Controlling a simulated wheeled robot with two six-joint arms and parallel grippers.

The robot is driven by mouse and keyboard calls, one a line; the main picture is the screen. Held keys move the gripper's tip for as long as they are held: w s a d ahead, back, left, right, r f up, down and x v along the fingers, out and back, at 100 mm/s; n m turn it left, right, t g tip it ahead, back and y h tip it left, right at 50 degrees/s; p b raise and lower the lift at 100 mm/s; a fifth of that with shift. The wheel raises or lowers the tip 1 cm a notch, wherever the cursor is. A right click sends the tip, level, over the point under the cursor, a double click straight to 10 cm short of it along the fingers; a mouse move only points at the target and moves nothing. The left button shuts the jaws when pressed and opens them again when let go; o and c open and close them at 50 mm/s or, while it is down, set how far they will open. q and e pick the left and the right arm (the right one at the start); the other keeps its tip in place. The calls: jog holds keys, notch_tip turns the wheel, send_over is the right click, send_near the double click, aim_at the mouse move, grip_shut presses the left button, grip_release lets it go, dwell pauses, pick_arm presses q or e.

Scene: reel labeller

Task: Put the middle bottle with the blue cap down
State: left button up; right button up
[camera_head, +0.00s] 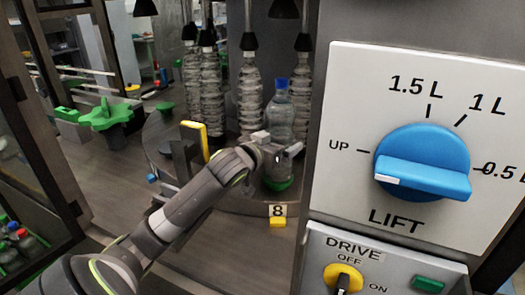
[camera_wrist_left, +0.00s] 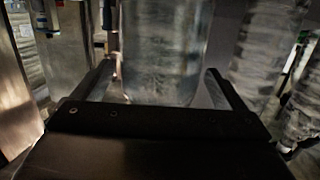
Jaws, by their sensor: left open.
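A clear bottle with a blue cap (camera_head: 281,108) stands upright at the carousel, above the tag marked 8, with green at its foot. My left gripper (camera_head: 279,149) is at its lower half, open. In the left wrist view, a clear bottle body (camera_wrist_left: 165,45) shows between the two spread fingers of my left gripper (camera_wrist_left: 160,75). Whether the fingers touch it I cannot tell. The bottle's cap and foot are outside the wrist view. My right gripper is not in view.
Several clear bottles (camera_head: 250,95) hang or stand under black nozzles behind. The panel with the blue LIFT knob (camera_head: 422,165) fills the right. A green star wheel (camera_head: 108,116) and yellow bracket (camera_head: 195,140) are left. Capped bottles (camera_head: 18,240) stand at lower left.

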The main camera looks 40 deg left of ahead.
pick_arm(q)
jog(key=s+r+b, duration=0.1)
jog(key=s, duration=0.9)
jog(key=shift+s+d+r, duration=0.2)
jog(key=shift+s+r, duration=0.05)
jog(key=shift+s, duration=0.1)
